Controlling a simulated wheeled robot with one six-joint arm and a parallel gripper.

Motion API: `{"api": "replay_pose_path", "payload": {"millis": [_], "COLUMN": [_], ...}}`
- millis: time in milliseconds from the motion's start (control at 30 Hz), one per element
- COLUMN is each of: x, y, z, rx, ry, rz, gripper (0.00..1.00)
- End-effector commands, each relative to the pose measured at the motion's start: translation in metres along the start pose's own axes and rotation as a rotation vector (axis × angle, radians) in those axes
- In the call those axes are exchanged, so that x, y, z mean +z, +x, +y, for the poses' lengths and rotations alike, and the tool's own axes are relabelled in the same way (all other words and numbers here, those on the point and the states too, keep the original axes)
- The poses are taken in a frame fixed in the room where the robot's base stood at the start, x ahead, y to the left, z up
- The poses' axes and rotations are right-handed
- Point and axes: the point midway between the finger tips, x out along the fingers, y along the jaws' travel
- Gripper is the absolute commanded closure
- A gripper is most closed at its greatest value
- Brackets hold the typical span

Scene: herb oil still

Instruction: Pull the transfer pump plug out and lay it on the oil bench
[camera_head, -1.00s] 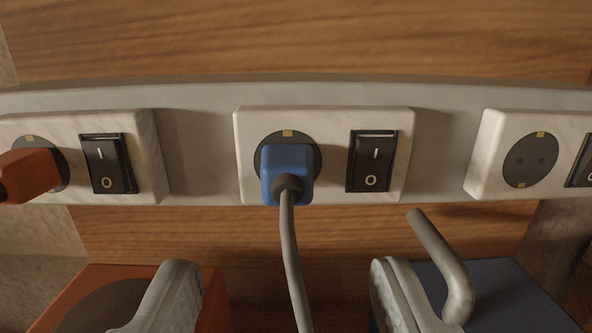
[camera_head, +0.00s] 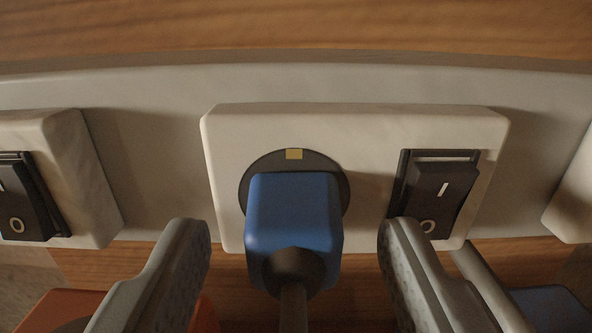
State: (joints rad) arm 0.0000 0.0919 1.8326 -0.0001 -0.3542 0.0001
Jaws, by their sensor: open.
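A blue plug (camera_head: 293,220) sits in the round dark socket (camera_head: 345,190) of the middle white outlet plate (camera_head: 370,125). Its grey cable (camera_head: 293,312) hangs down from its front. My gripper (camera_head: 294,228) is open, with one finger on each side of the plug. Clear gaps show between both fingers and the plug. The right finger overlaps the lower edge of the rocker switch in the picture. No label on the plug shows, and the oil bench cannot be made out.
A black rocker switch (camera_head: 436,190) marked I and O is right of the plug. Another switch (camera_head: 25,200) is on the left plate. A third plate (camera_head: 575,190) is at the right edge. Orange (camera_head: 50,308) and blue (camera_head: 555,305) objects are partly visible below.

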Motion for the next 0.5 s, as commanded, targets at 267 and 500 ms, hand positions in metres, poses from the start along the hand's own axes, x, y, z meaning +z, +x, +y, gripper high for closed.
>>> {"api": "replay_pose_path", "payload": {"millis": [267,500], "x": [0.0,0.0], "y": [0.014,0.015], "z": [0.0,0.0], "rx": [0.0,0.0], "ry": [0.0,0.0], "rz": [0.0,0.0], "gripper": [0.47,0.47]}}
